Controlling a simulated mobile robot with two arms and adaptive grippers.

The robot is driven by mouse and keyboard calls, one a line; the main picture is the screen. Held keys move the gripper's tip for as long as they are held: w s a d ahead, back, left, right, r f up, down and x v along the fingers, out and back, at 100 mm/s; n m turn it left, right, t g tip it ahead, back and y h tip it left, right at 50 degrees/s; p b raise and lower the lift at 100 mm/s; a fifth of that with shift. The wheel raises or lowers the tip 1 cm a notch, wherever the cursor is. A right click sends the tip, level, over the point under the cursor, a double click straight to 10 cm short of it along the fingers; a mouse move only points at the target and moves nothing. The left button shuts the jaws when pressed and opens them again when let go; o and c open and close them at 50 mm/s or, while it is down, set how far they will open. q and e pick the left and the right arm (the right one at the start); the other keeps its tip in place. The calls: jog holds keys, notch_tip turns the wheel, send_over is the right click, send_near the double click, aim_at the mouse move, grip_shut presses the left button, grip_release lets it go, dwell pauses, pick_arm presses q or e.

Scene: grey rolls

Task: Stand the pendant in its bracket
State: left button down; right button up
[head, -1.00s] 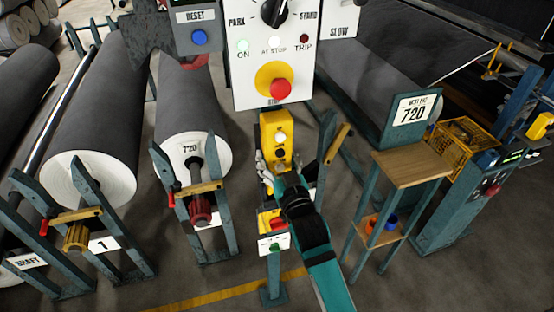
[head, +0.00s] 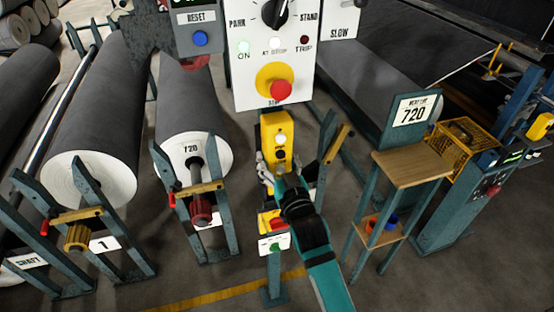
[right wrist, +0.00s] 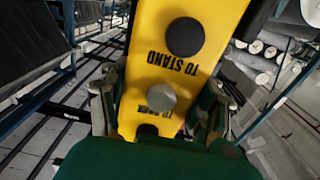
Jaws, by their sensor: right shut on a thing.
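The pendant is a yellow control box (head: 274,130) with a pale button and dark buttons, roughly upright in the head view. In the right wrist view the pendant (right wrist: 170,70) shows a black button, a grey button and "TO STAND" lettering. My right gripper (head: 270,171) is shut on its lower part, with a finger on each side in the wrist view (right wrist: 160,112). Below it, a teal post (head: 273,270) carries a small yellow and red fitting (head: 268,221) and a white sign. I cannot tell which part is the bracket. My left gripper is not in view.
A white control panel (head: 248,75) with a red stop button hangs just above the pendant. Grey rolls in teal stands (head: 193,150) lie to the left. A wooden-topped stand (head: 412,164) with a 720 sign is at the right. Open floor lies in front.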

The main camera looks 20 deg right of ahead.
jog(key=shift+f+b, duration=0.85)
jog(key=shift+f, duration=0.35)
jog(key=o, duration=1.8)
jog(key=shift+c, duration=0.2)
jog(key=shift+o, duration=0.3)
jog(key=shift+f, duration=0.25)
jog(key=s, duration=1.2)
jog(key=shift+d+r, duration=0.15)
jog(key=shift+d, duration=0.05)
